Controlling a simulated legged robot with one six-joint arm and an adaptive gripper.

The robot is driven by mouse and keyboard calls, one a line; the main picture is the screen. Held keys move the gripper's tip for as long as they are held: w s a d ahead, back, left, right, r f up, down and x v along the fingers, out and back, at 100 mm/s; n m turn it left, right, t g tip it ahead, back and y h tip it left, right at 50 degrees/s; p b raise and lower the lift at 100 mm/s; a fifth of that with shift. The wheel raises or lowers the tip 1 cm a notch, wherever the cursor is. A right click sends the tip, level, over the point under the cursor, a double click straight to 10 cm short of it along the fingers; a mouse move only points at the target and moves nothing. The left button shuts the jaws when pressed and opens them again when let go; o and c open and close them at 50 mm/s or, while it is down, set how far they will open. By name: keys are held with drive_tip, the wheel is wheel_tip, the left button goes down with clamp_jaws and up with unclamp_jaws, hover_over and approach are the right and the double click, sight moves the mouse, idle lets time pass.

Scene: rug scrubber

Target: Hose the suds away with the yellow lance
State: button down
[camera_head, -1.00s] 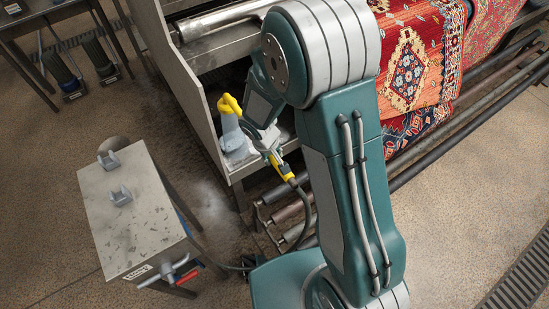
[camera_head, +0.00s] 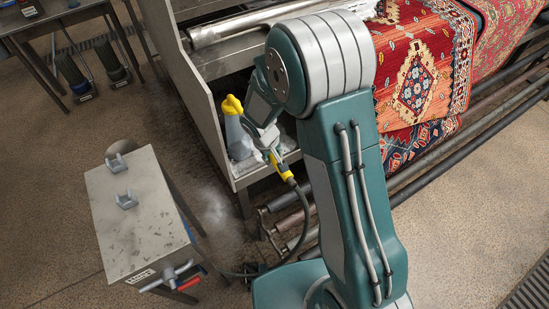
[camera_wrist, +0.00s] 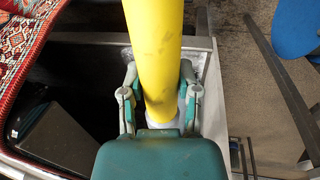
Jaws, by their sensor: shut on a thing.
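The yellow lance (camera_head: 281,167) is in my gripper, and a dark hose hangs from its lower end in the head view. In the wrist view the lance (camera_wrist: 155,60) is a thick yellow tube running from between the fingers to the top edge. My gripper (camera_wrist: 160,105) is shut on it; in the head view my gripper (camera_head: 266,147) is small, in front of the machine's side opening. The red patterned rug (camera_head: 415,85) hangs over the machine at the right. A small white patch, perhaps suds (camera_head: 368,8), shows at the rug's top edge, partly behind my arm.
A grey-blue bottle with a yellow top (camera_head: 237,135) stands at the machine's lower shelf, close left of my gripper. A metal stand (camera_head: 135,225) with two brackets and a red-handled valve is at the left. Dark rollers (camera_head: 470,140) run below the rug. Open floor lies front right.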

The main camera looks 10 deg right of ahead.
drive_tip(key=shift+w+a, duration=0.3)
drive_tip(key=shift+w, duration=0.35)
drive_tip(key=shift+w+a, duration=0.25)
drive_tip(key=shift+w, duration=0.4)
drive_tip(key=shift+w+a, duration=0.3)
drive_tip(key=shift+w, duration=0.35)
